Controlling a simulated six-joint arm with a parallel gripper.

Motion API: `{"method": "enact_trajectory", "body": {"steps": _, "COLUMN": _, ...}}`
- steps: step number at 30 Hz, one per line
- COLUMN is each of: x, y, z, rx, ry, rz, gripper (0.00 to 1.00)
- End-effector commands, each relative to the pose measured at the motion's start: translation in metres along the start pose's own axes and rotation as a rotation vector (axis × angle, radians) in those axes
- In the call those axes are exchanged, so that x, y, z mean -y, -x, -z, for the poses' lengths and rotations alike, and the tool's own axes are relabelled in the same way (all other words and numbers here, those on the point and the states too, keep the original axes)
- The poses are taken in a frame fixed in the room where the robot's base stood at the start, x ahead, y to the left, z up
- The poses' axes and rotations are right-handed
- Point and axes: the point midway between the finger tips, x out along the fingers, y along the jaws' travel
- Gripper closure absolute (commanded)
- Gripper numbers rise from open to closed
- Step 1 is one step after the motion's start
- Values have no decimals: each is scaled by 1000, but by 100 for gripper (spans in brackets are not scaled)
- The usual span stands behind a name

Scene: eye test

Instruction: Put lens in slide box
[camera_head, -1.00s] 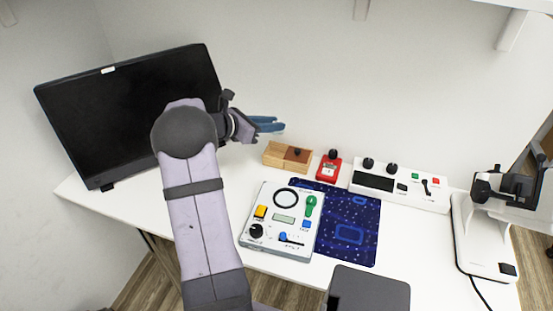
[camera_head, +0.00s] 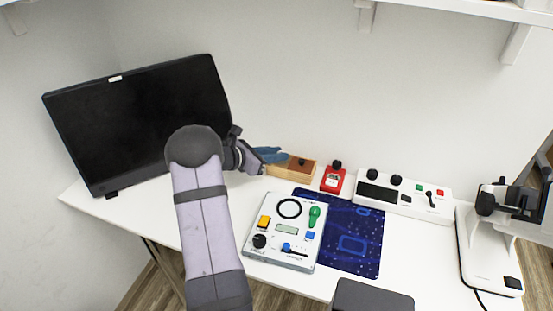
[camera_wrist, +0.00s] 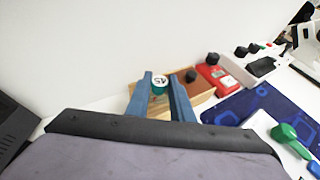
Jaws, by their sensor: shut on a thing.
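The slide box (camera_head: 289,178) is a small wooden box at the back of the white table, with a dark brown part and a black knob at its right. It also shows in the wrist view (camera_wrist: 204,98). My gripper (camera_head: 282,155) has blue fingers and hangs at the box's left part, covering some of it in the head view. In the wrist view my gripper is shut on the lens (camera_wrist: 159,80), a small white disc with dark marks and a teal edge. Wood shows between the fingers below the lens. I cannot tell the lens's height over the box. The lens is hidden in the head view.
A red device (camera_head: 333,181) stands close right of the box. A long white panel (camera_head: 432,208) is farther right. A white control panel (camera_head: 270,256) and a blue mat (camera_head: 364,266) lie in front. A black monitor (camera_head: 140,125) stands left. The table's left front is clear.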

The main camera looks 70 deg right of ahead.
Motion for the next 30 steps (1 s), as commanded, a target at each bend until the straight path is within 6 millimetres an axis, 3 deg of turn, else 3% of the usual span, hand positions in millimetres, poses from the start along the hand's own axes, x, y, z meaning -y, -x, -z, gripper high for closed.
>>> {"method": "enact_trajectory", "body": {"steps": 6, "x": 0, "y": -8, "z": 19, "rx": 1, "ry": 1, "rz": 0, "gripper": 100}}
{"method": "enact_trajectory", "body": {"steps": 30, "x": 1, "y": -13, "z": 33, "rx": -4, "ry": 1, "rz": 1, "gripper": 100}}
